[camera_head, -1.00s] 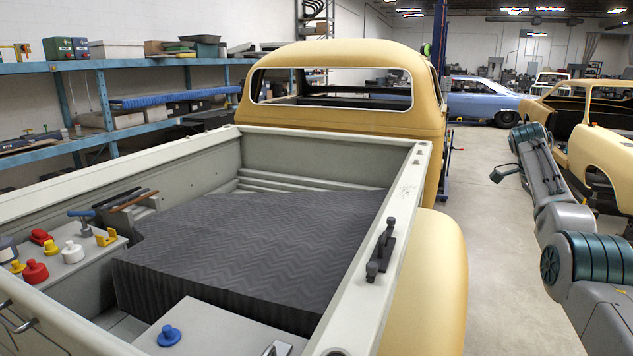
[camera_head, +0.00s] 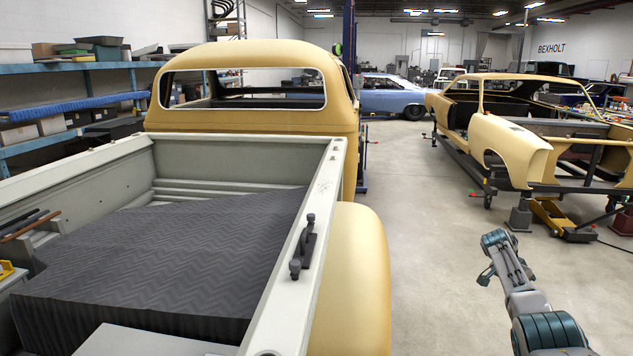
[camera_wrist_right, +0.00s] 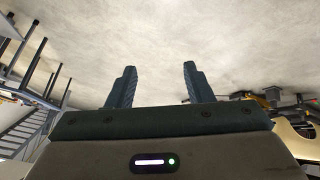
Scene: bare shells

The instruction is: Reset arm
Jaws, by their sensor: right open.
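My right arm (camera_head: 520,285) rises from the lower right of the head view, over the open floor beside the truck's yellow fender. Its gripper is hard to make out there. In the right wrist view, my right gripper (camera_wrist_right: 158,85) has its two dark fingers wide apart. Nothing is between them, and pale grey floor fills most of the background. My left arm and gripper are not in view.
A yellow pickup (camera_head: 245,90) with a pale bed fills the left. A dark patterned cover (camera_head: 170,255) lies in the bed. A black handle (camera_head: 303,247) is on the bed rail. A yellow car shell (camera_head: 510,140) stands at right. Floor (camera_head: 430,215) between them is clear.

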